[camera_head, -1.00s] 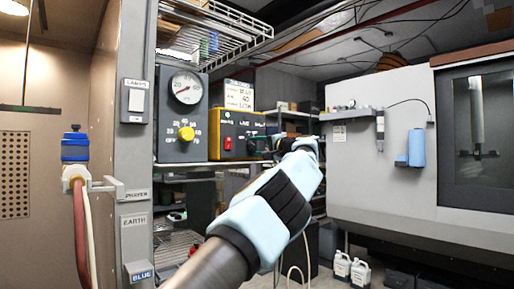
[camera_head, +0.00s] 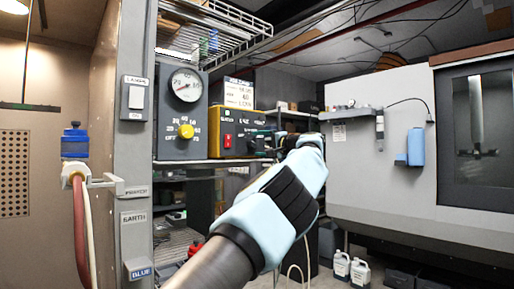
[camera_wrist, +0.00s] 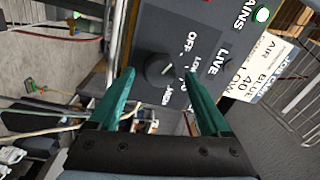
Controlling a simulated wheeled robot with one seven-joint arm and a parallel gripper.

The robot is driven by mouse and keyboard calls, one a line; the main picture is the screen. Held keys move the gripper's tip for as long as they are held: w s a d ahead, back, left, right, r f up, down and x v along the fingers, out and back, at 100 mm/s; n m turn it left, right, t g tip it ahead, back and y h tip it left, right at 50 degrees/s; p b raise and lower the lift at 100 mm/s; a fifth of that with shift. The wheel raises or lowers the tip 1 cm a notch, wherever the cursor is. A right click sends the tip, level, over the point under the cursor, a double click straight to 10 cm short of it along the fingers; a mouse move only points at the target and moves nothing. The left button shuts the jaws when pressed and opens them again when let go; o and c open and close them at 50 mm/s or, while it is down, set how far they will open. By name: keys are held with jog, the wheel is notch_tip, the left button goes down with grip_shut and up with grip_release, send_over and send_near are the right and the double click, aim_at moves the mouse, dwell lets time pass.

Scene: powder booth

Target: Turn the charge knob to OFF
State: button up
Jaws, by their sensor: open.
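The charge knob (camera_wrist: 160,69) is a round black knob on a dark panel face in the wrist view, with a pale pointer line. OFF is printed beside it, along with other labels that are hard to read. I cannot tell for sure which label the pointer faces. My gripper (camera_wrist: 160,76) is open, its two teal fingertips to either side of the knob, apart from it as far as I can see. In the head view my gripper (camera_head: 264,142) is at the right part of the yellow control box (camera_head: 237,144), where it hides the knob.
A grey panel with a gauge (camera_head: 186,85) and a yellow dial (camera_head: 186,131) stands left of the box. The box has a red switch (camera_head: 228,140). A lit green lamp (camera_wrist: 262,14) shows in the wrist view. A wire rack (camera_head: 215,25) hangs above.

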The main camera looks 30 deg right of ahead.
jog(key=b+v, duration=0.3)
jog(key=v, duration=0.6)
jog(key=shift+s+f, duration=0.1)
